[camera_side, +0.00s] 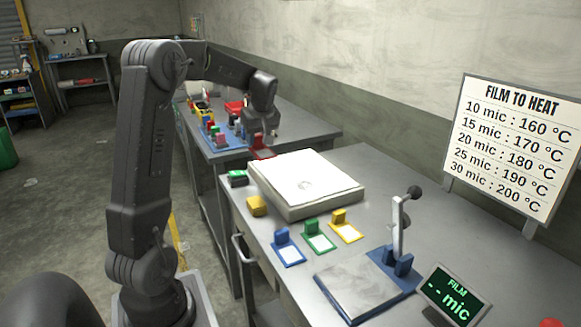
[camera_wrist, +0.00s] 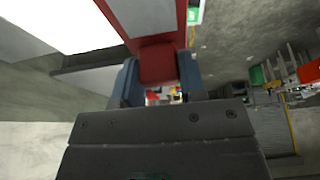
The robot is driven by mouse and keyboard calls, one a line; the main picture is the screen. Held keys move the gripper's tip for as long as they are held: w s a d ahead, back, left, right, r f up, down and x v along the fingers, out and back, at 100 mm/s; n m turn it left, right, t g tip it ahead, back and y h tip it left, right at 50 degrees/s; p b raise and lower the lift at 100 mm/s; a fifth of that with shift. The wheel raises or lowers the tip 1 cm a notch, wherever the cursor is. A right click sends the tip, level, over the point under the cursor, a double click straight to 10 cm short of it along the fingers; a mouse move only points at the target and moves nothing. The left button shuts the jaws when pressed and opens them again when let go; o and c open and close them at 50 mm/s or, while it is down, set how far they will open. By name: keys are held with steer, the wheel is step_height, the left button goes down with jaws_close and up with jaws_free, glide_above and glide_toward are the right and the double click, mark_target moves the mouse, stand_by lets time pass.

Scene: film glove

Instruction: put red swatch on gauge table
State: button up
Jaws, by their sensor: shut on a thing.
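The red swatch (camera_side: 262,153) is held by its red block in my gripper (camera_side: 262,132), above the gap near the back end of the front table. In the wrist view the red block (camera_wrist: 158,65) sits between the two fingers, and a red-framed pale sheet (camera_wrist: 150,17) extends from it. My gripper also shows in the wrist view (camera_wrist: 158,78), shut on that block. The gauge table (camera_side: 345,290) is a flat grey plate on the front table, bare, with a blue lever stand at its right corner. My gripper is far behind and left of it.
A large white slab (camera_side: 305,178) lies between my gripper and the gauge table. Blue (camera_side: 289,253), green (camera_side: 320,243) and yellow (camera_side: 346,232) swatches lie before it. The upright lever (camera_side: 398,228) and a display (camera_side: 455,294) reading "-- mic" stand beside the gauge table.

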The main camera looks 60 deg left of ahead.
steer(key=shift+s+r, duration=0.1)
steer(key=shift+s, duration=0.05)
steer(key=d+f, duration=0.2)
steer(key=d, duration=2.7)
steer(key=w+d+f, duration=0.1)
steer(key=d+f, duration=0.1)
steer(key=d, duration=0.1)
steer(key=w+d+f, duration=0.1)
steer(key=d+f, duration=0.1)
steer(key=d, duration=0.2)
steer(key=w+d+f, duration=0.2)
steer(key=d+f, duration=0.1)
steer(key=shift+d+f, duration=0.1)
steer(key=shift+d, duration=0.25)
steer(key=shift+w+d+f, duration=0.15)
steer(key=shift+d, duration=0.1)
steer(key=shift+f, duration=2)
